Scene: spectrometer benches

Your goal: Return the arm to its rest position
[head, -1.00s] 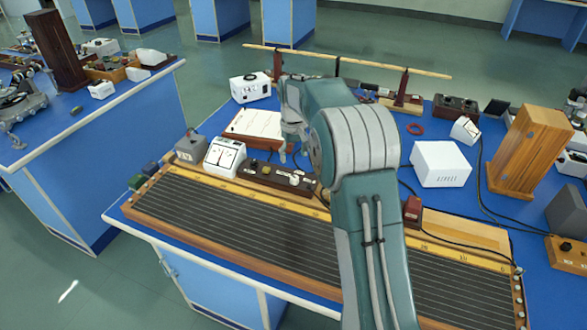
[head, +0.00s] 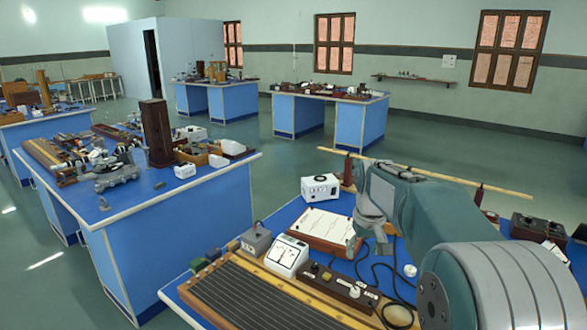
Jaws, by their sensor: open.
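My arm, teal and grey, reaches in from the lower right of the head view. My gripper (head: 368,244) is at its far end, pointing down over the bench with the instruments. It is open, and I see nothing held in it. It hangs in front of the right edge of a white sheet on a brown board (head: 322,226). Its fingertips are small here, and I cannot tell their exact height above the bench.
A long wooden rod (head: 430,174) on stands runs behind my arm. A white meter (head: 287,256), a grey box (head: 256,240), a dark switch strip (head: 335,285) and a ribbed board (head: 240,296) are in front. A white box (head: 320,187) stands behind. Another blue bench (head: 175,215) is at left.

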